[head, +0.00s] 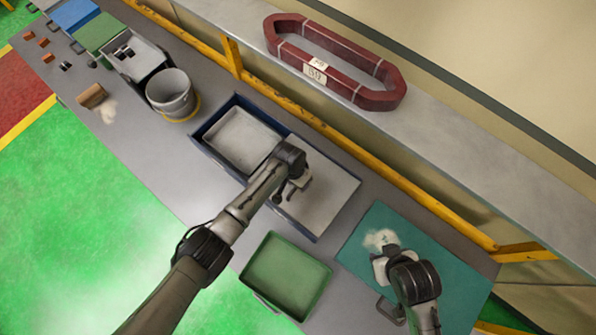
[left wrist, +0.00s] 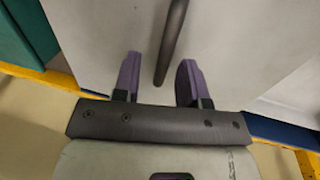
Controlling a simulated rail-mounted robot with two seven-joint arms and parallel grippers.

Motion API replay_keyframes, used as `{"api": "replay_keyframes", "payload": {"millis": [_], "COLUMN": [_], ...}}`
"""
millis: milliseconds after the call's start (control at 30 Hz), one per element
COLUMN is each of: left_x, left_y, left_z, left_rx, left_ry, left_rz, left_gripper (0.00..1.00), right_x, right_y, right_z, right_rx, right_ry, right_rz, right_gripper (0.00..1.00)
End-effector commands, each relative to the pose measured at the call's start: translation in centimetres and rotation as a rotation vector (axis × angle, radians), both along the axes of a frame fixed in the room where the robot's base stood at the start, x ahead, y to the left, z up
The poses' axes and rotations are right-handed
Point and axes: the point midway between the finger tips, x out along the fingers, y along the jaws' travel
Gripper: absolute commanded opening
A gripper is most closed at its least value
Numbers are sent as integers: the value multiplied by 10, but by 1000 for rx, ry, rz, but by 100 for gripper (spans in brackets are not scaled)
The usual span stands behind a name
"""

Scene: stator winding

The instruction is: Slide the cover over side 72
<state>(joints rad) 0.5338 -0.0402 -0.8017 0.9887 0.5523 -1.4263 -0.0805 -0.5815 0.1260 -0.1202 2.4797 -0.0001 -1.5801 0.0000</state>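A long blue-rimmed box (head: 318,238) lies on the bench. Its left part is open and shows a grey inside (head: 238,138); a flat light-grey cover (head: 322,193) lies over its right part. No number 72 is readable on it. My left gripper (head: 290,190) is above the cover's left part. In the left wrist view its two purple fingers (left wrist: 158,82) are apart, with a dark bar-shaped handle (left wrist: 172,42) in line with the gap between them. Contact is not visible. My right gripper (head: 379,268) is over the teal mat; its fingers are unclear.
A dark red coil (head: 335,62) with pale labels lies on the back ledge. A green tray (head: 286,272) is in front of the box. A grey bucket (head: 172,95) stands to its left. The teal mat (head: 455,285) bears pale material. A yellow rail (head: 345,140) runs behind.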

Motion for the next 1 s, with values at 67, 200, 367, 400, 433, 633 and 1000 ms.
{"api": "replay_keyframes", "payload": {"millis": [67, 200, 367, 400, 433, 633, 1000], "left_x": [0, 2, 6, 8, 8, 13, 18], "left_y": [0, 2, 6, 7, 9, 13, 20], "left_z": [1, 12, 39, 47, 54, 91, 131], "left_rx": [0, -1, -3, -1, -1, -2, -1], "left_ry": [0, -2, -4, -4, -5, -4, -1], "left_rz": [0, 0, 1, 0, -1, -1, -1], "left_gripper": [39, 39, 39, 39, 39, 39, 39], "right_x": [0, 0, 0, 1, 0, 1, 1], "right_y": [0, 0, 0, 0, 1, 2, 3], "right_z": [0, 1, 1, 1, 1, -2, -6], "right_rx": [-1, -1, 0, 2, 2, 7, 10], "right_ry": [0, -1, -1, -2, -2, -2, -3], "right_rz": [1, 0, -1, -1, -2, -4, -6], "right_gripper": [43, 43, 43, 43, 43, 43, 43]}}
